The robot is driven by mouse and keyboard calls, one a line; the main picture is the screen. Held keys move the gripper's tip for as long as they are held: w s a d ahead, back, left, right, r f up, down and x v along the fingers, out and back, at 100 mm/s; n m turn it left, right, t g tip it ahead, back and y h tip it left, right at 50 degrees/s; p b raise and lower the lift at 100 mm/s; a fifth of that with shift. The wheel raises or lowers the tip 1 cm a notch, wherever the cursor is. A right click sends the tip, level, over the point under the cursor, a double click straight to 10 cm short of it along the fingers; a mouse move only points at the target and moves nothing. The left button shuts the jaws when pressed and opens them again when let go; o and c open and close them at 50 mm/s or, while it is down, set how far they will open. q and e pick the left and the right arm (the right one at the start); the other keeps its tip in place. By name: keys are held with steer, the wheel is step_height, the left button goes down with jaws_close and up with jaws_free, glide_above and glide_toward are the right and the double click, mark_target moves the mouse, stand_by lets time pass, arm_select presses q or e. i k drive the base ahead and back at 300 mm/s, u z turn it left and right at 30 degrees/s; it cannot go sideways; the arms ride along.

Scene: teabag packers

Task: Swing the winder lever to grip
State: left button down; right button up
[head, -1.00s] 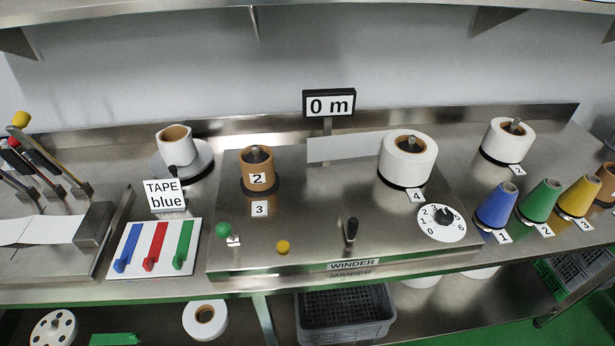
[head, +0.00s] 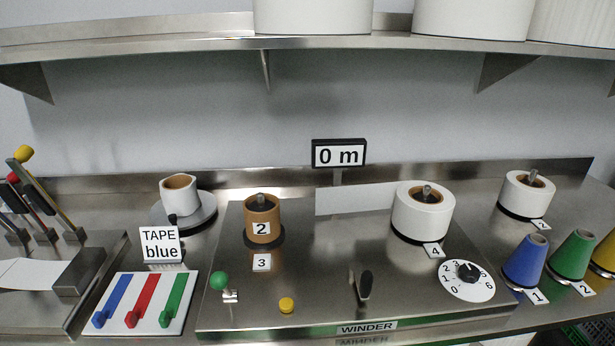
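The winder (head: 420,318) is a steel box with a sloped top on the bench, labelled WINDER on its front edge. A short black lever (head: 365,285) stands up from the right half of its top. A green ball knob (head: 219,281) on a small metal mount is at the left, and a yellow button (head: 286,305) lies between them. A brown core (head: 262,220) marked 2 sits on the left spindle, with label 3 in front. A white roll (head: 422,215) with label 4 sits on the right. Neither gripper is in view.
A dial (head: 467,281) numbered 0 to 6 and a display (head: 339,153) reading "0 m" belong to the winder area. Left are a TAPE blue sign (head: 160,245) and a board with coloured strips (head: 139,305). Blue (head: 524,262) and green (head: 573,257) cones stand right. A shelf (head: 200,43) overhangs.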

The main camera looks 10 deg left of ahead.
mark_target(219, 279)
steer(key=k, duration=1.3)
steer(key=u, duration=0.55)
steer(key=i, duration=1)
steer(key=z, duration=0.55)
